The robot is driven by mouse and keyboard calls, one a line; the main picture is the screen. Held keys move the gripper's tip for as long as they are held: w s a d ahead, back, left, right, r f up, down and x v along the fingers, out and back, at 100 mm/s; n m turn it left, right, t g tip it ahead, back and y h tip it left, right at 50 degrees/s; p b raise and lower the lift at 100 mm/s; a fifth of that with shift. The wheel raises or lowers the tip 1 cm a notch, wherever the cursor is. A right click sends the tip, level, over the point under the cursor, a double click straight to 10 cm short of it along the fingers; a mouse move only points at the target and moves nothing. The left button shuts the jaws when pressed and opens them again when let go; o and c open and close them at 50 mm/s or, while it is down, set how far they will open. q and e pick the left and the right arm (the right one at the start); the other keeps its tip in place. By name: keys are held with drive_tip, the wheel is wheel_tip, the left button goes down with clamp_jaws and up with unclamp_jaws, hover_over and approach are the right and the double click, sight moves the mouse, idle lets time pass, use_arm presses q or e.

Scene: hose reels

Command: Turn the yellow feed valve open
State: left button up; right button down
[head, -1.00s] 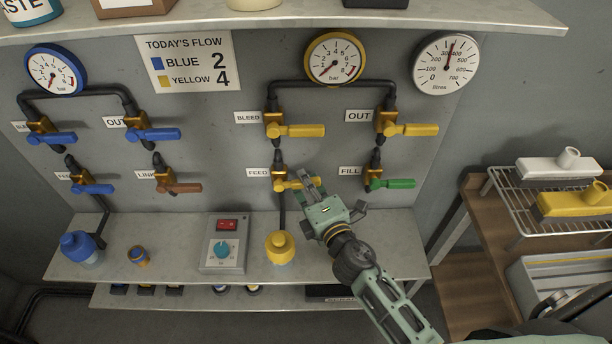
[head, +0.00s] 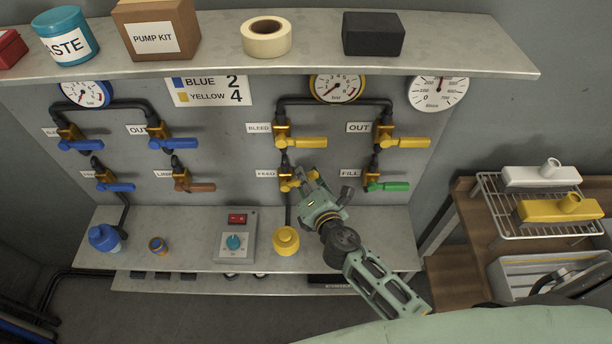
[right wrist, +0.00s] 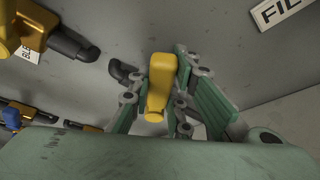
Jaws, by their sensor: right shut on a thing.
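The yellow feed valve (head: 287,183) is on the grey wall panel, right of the FEED label (head: 266,174). Its lever points to the right, and my gripper hides the lever's outer part. My right gripper (head: 305,181) reaches it from the lower right. In the right wrist view the yellow lever (right wrist: 158,82) lies between the two fingers of the right gripper (right wrist: 157,95), which is shut on it. My left gripper is not in view.
The yellow bleed valve (head: 305,142) is just above, and the green-handled fill valve (head: 388,186) is to the right. A shelf (head: 300,64) juts out above.

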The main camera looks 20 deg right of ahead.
drive_tip(key=c, duration=1.6)
unclamp_jaws()
drive_tip(key=v, duration=1.2)
drive_tip(key=shift+c, duration=0.6)
